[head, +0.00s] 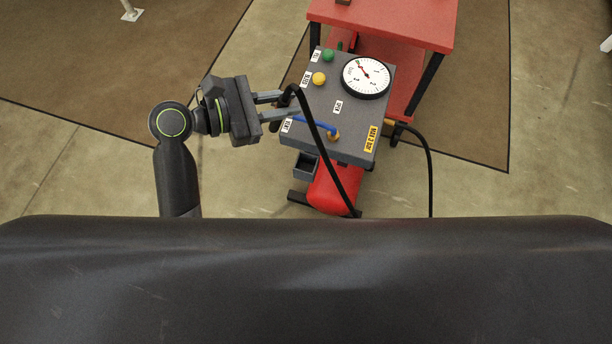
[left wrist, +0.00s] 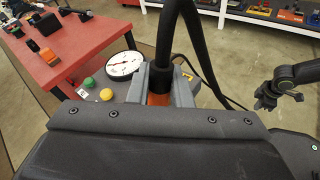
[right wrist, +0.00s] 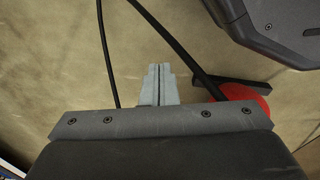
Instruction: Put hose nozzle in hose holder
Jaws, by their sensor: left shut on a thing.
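My left gripper (head: 283,105) is shut on the hose nozzle beside the left edge of the grey panel box. In the left wrist view an orange part of the hose nozzle (left wrist: 158,99) shows between the fingers, and the black hose (left wrist: 168,40) rises from it. The nozzle's lower end is hidden. A small dark open box, apparently the hose holder (head: 306,166), is at the panel box's lower left side, below the gripper in the head view. My right gripper (right wrist: 159,85) is shut and empty above bare floor in the right wrist view.
The grey panel box (head: 345,115) carries a dial gauge (head: 366,77), green and yellow knobs and a blue-handled lever (head: 318,124). The hose (head: 335,165) crosses in front of it. A red tank (head: 333,190) lies below. A red table (head: 400,22) stands behind.

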